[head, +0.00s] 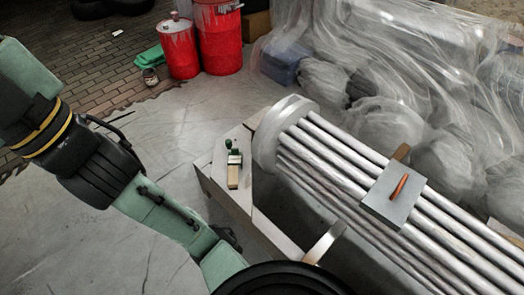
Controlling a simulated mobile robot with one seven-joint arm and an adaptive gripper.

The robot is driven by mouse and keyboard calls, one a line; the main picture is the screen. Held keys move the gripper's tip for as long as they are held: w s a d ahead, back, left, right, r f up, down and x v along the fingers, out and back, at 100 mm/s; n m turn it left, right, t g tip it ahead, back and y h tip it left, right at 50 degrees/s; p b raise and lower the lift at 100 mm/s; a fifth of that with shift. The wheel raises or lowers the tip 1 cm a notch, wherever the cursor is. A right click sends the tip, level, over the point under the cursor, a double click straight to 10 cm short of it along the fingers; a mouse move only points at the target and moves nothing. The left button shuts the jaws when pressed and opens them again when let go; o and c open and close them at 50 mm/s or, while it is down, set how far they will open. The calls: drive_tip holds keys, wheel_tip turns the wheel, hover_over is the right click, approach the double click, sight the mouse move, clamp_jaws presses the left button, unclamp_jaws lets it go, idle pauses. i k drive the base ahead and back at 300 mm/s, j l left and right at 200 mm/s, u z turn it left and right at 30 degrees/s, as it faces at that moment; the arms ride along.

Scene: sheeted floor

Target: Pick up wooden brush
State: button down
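A small brush-like object (233,172) with a tan lower part and a pale band lies on the near left end of a light bench. Small dark green items (231,147) sit at its upper end; I cannot tell whether they are part of it. A brown wooden piece (401,152) sticks out behind a grey plate on the metal tubes; I cannot tell whether it is a brush. My arm reaches from the upper left to the bottom middle, left of the bench. My gripper is not visible.
The bench end (212,165) adjoins a bundle of metal tubes (345,165) with a round end flange. An orange-red item (398,187) lies on the grey plate (385,205). Red barrels (219,40) and plastic-sheeted goods (400,75) stand behind. Sheeted floor (150,120) left of the bench is open.

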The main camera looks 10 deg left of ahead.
sight(231, 170)
drive_tip(key=u, duration=0.6)
drive_tip(key=z, duration=1.4)
drive_tip(key=u, duration=1.45)
drive_tip(key=i+j+z, duration=0.3)
drive_tip(key=j, duration=0.25)
drive_tip(key=i+j+z, duration=0.15)
drive_tip(key=j, duration=0.15)
drive_tip(key=j+z, duration=0.2)
drive_tip(key=i+j, duration=0.05)
drive_tip(key=j, duration=0.05)
